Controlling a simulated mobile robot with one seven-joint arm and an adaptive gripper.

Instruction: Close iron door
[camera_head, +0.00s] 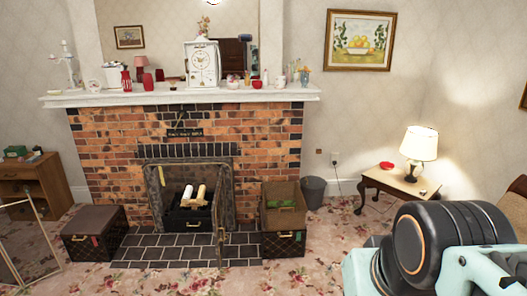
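The brick fireplace (110,150) stands against the back wall, with its firebox opening at floor level. An iron door (222,232) stands swung out over the dark hearth tiles at the right side of the opening, seen nearly edge-on. A dark panel (155,192) with a yellow tag shows at the left side of the opening; I cannot tell whether it is a second door. Inside are pale logs (194,196) above a black grate (187,219). Part of my arm shows at the lower right, well apart from the door. My gripper is not in view.
A dark trunk (94,232) stands left of the hearth. An open trunk (284,221) stands close to the door's right, a grey bin (313,192) behind it. A side table (398,180) with a lit lamp (419,146) is at right. The floral carpet in front looks clear.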

